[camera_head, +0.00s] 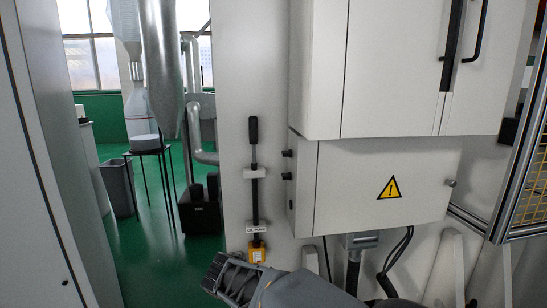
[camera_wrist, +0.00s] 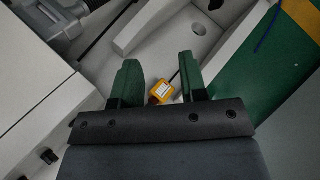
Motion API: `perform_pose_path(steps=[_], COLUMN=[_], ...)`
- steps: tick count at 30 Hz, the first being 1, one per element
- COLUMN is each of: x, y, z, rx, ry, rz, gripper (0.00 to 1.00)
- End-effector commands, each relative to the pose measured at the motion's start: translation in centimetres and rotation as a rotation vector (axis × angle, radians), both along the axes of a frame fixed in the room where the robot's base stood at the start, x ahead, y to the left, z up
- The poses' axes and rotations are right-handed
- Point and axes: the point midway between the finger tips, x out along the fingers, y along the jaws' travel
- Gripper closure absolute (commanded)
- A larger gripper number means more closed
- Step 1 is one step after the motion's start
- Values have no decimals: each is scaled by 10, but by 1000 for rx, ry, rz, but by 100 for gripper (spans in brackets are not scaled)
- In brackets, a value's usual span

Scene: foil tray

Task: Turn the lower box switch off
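The lower box (camera_head: 350,200) is a pale wall cabinet with a yellow warning triangle (camera_head: 389,188). Small dark knobs (camera_head: 287,176) stick out from its left side, and a small dark latch (camera_head: 450,183) is on its right. I cannot tell which is the switch or how it is set. My gripper (camera_head: 220,272) shows at the lower middle, below and left of the box. In the wrist view my gripper (camera_wrist: 158,78) has its two green fingers spread, with nothing held. Dark knobs (camera_wrist: 49,156) on a pale surface show at its lower left.
A larger upper cabinet (camera_head: 390,70) sits directly above. A black-handled rod (camera_head: 254,150) hangs left of the box, with a yellow tagged block (camera_head: 257,250) near its lower end. Cables (camera_head: 400,245) hang below the box. Open green floor (camera_head: 150,260) lies to the left.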

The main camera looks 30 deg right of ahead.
Motion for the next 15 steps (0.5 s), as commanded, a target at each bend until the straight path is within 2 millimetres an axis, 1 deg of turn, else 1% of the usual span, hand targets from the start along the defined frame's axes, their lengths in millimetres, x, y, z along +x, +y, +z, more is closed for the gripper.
perform_pose_path(steps=[1, 2, 3, 5, 6, 9, 10, 12, 15], x=[15, 25, 38, 57, 70, 99, 107, 122, 137], y=[-11, -18, -26, -34, -38, -42, -42, -41, -39], z=[42, 57, 76, 104, 122, 158, 167, 184, 200], rx=[-109, -179, -269, -396, -473, -637, -678, -757, -834], ry=[12, 11, 5, -12, -28, -77, -92, -125, -163], rz=[16, 25, 40, 66, 83, 128, 140, 167, 197], gripper=[61, 61, 61, 61, 61, 61, 61, 61, 61])
